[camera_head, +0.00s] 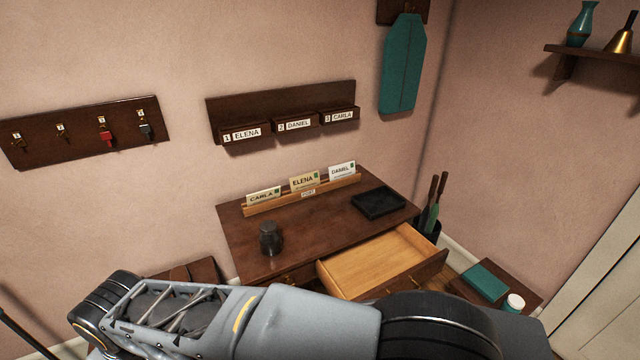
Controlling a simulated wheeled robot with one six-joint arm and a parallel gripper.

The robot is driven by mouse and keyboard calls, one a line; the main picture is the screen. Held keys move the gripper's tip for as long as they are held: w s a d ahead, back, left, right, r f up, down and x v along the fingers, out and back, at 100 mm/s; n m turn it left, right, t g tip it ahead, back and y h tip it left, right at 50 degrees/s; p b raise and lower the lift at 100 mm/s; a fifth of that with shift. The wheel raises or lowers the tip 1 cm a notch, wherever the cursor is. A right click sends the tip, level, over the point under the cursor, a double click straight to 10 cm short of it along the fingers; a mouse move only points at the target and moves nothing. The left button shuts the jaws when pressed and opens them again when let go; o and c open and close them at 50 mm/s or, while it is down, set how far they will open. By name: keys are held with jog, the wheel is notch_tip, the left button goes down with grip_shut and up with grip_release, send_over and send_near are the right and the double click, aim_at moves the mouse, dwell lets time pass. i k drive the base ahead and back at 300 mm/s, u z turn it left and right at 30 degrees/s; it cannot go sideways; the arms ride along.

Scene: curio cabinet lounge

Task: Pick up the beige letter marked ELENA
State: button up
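The beige letter marked ELENA (303,182) stands upright in the middle of a wooden letter rack (273,203) on the dark desk. A letter marked CARLA (263,197) stands to its left in the rack, and a whiter letter marked DANIEL (341,170) to its right. The rack carries a small label below the ELENA letter. My arm crosses the bottom of the view, in front of the desk. My gripper is not in view, so I cannot see whether it holds anything.
On the desk (247,236) stand a dark cup (270,238) and a black tray (378,203). An open, empty-looking drawer (375,263) juts from its front. Wall pockets (296,124) labelled ELENA, DANIEL and CARLA hang above. A low table (529,292) stands right.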

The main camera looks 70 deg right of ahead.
aim_at(301, 182)
jog(key=z, duration=0.9)
jog(key=i, duration=0.85)
jog(key=z, duration=0.8)
